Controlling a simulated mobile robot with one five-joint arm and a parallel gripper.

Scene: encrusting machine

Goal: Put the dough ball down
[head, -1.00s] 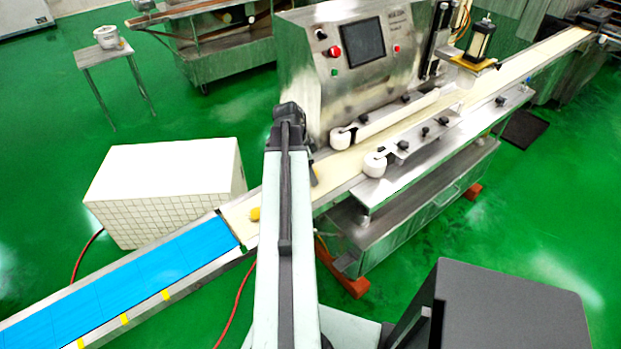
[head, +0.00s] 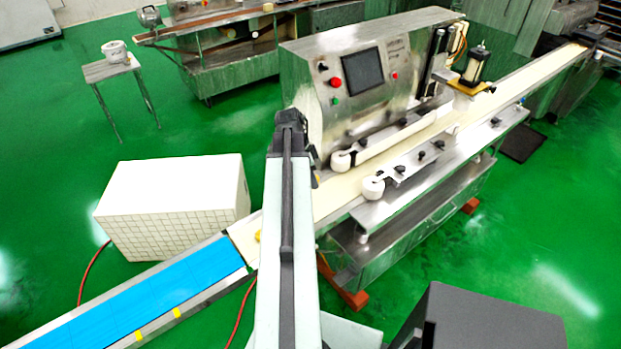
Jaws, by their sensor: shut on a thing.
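My arm rises through the middle of the head view, over the pale conveyor belt (head: 335,199). My gripper (head: 315,180) shows only as a dark sliver at the right of the arm's far end; the arm hides most of it. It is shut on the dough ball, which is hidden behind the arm. A small yellow piece (head: 257,237) shows at the arm's left edge, by the lower end of the pale belt. I cannot tell what it is.
The steel encrusting machine (head: 358,75) stands behind the belt, with white rollers (head: 373,188) along it. A blue belt (head: 150,298) runs to the lower left. A white tiled block (head: 170,190) stands beside it. Green floor is open at the lower right.

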